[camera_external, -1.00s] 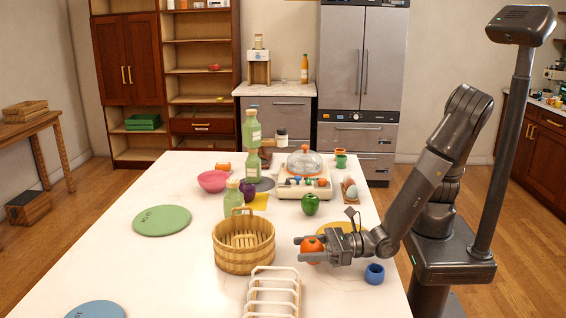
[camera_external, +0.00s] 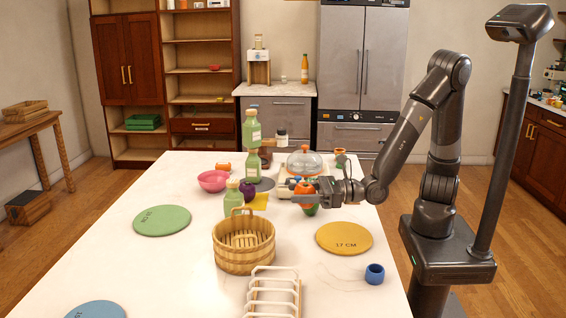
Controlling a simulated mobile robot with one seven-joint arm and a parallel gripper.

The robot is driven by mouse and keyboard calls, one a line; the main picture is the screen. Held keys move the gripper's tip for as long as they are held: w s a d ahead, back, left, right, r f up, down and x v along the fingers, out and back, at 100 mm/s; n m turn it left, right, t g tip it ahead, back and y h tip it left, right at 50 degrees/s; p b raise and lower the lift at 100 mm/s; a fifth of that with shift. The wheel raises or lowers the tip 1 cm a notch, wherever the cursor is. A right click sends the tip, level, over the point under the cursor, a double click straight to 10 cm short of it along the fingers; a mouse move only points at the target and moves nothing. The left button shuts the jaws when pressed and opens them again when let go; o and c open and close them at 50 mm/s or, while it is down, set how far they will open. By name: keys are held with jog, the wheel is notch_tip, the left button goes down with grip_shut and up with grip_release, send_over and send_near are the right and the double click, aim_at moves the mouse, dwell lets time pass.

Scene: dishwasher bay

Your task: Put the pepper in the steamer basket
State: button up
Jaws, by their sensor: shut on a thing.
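The steamer basket (camera_external: 244,256) is a round wooden tub with a slatted floor and a raised handle, standing at the table's middle front. Its slatted floor shows, and I see nothing lying in it. My gripper (camera_external: 301,194) is shut on a red-orange round vegetable (camera_external: 305,188), which looks like a pepper or a tomato. It is behind and right of the basket, seemingly held above the table. A green pepper-like vegetable (camera_external: 310,210) shows just below my gripper, mostly hidden by it.
A white rack (camera_external: 273,290) stands in front of the basket. A green bottle (camera_external: 234,200) stands behind it. A yellow disc (camera_external: 343,238) and a blue cup (camera_external: 374,274) lie to the right. A domed appliance (camera_external: 305,162) stands behind my gripper.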

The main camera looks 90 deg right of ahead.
jog(key=w+d+r+m+h, duration=0.1)
jog(key=w+r+m+h, duration=0.3)
jog(key=w+r, duration=0.75)
jog(key=w+a+f, duration=0.1)
jog(key=a+f, duration=1)
jog(key=shift+w+a+n+h, duration=0.15)
jog(key=shift+w+n+h, duration=0.15)
jog(key=shift+h, duration=0.1)
jog(key=shift+f, duration=0.6)
jog(key=o, duration=1)
jog(key=shift+o, duration=0.2)
jog(key=shift+r, duration=0.15)
